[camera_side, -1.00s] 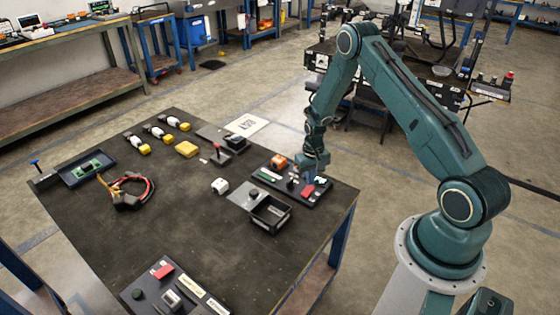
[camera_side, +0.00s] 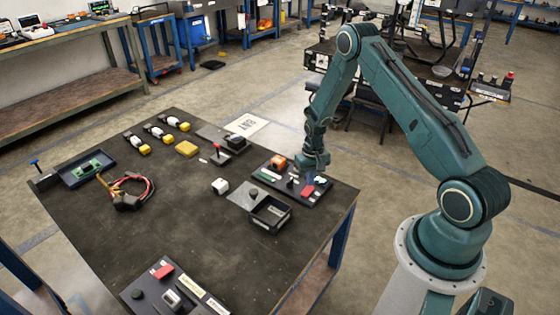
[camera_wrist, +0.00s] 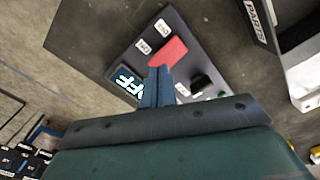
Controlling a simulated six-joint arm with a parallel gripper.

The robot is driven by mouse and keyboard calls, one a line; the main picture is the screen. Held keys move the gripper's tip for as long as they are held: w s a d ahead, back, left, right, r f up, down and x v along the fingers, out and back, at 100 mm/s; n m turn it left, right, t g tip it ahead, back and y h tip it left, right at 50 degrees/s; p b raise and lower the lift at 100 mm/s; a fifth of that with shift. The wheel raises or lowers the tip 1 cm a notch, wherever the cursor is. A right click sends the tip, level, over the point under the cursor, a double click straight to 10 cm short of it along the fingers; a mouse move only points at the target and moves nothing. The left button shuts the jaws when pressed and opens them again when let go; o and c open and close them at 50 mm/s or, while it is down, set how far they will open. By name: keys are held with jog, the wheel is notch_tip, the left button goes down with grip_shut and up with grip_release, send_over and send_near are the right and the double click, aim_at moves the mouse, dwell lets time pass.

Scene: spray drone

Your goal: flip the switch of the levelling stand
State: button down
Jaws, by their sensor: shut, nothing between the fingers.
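A dark panel (camera_wrist: 118,55) lies under my gripper; it also shows at the right back of the table (camera_side: 262,180). It carries a red rocker switch (camera_wrist: 167,52), also visible in the side view (camera_side: 307,191), with a small white label at each end. A lit display (camera_wrist: 127,82) beside it shows letters that look like OFF, partly hidden. My gripper (camera_wrist: 158,74) is shut and empty, its fingertips close to the near end of the red rocker. I cannot tell whether they touch it. In the side view my gripper (camera_side: 317,172) is low over the panel.
A black knob (camera_wrist: 200,86) and green button (camera_wrist: 222,94) sit beside the rocker. An open black bin (camera_side: 270,213) stands close in front of the panel. Another panel with a red rocker (camera_side: 162,271) lies at the table's front.

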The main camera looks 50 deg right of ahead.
jog(key=shift+f, duration=0.9)
dwell(0.8)
jog(key=shift+r, duration=3.5)
